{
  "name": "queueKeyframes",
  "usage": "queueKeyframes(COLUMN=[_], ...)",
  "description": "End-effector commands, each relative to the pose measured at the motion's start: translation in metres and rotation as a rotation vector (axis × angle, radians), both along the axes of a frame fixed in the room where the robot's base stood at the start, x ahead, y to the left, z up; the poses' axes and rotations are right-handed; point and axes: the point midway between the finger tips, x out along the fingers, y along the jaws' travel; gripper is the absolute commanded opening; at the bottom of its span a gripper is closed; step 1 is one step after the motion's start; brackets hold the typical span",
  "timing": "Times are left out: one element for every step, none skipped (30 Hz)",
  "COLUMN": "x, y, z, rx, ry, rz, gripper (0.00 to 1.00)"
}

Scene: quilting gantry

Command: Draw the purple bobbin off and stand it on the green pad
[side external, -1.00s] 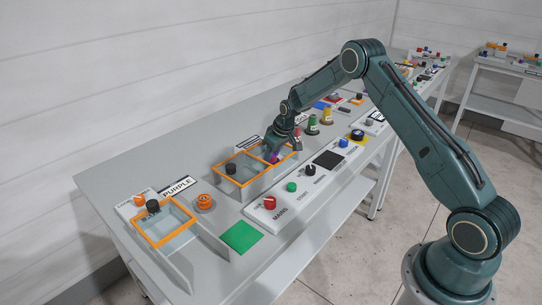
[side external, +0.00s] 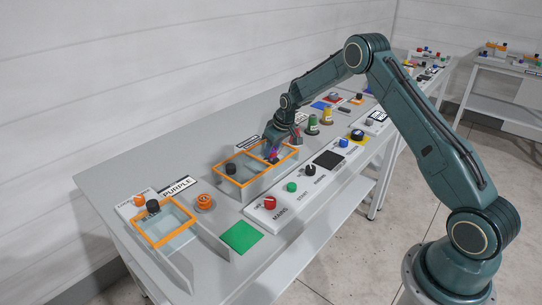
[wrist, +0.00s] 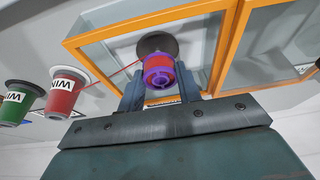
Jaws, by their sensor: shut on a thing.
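The purple bobbin (wrist: 158,76) has a red band of thread around it. My gripper (wrist: 160,88) is shut on it, one finger on each side. A dark round piece (wrist: 157,44) shows just beyond the bobbin; I cannot tell whether they touch. In the side view my gripper (side external: 275,151) points down at the right part of an orange-rimmed clear box (side external: 238,156), with a bit of the purple bobbin (side external: 271,154) showing. The green pad (side external: 241,237) lies bare at the table's front, left of the control strip.
A red thread runs from the bobbin to a red spool (wrist: 66,92); a green spool (wrist: 20,103) is beside it. The box walls stand close around my gripper.

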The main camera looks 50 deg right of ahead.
Motion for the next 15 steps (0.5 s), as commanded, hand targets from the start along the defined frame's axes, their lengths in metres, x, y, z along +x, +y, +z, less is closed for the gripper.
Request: queueKeyframes(x=[0.0,0.0,0.0,0.0,0.0,0.0,0.0,0.0,0.0,0.0,0.0,0.0,0.0,0.0,0.0], y=[0.0,0.0,0.0,0.0,0.0,0.0,0.0,0.0,0.0,0.0,0.0,0.0,0.0,0.0,0.0], z=[0.002,0.002,0.003,0.004,0.005,0.006,0.007,0.007,0.008,0.009,0.01,0.011,0.011,0.012,0.013], rx=[0.0,0.0,0.0,0.0,0.0,0.0,0.0,0.0,0.0,0.0,0.0,0.0,0.0,0.0,0.0], ry=[0.0,-0.001,-0.001,-0.001,-0.001,-0.001,-0.001,-0.001,-0.001,-0.001,-0.001,-0.001,-0.001,-0.001,-0.001], rz=[0.0,0.0,0.0,0.0,0.0,0.0,0.0,0.0,0.0,0.0,0.0,0.0,0.0,0.0,0.0], gripper=[0.07,0.07,0.07,0.07,0.07,0.07,0.07,0.07,0.07,0.07,0.07,0.07,0.07,0.07,0.07])
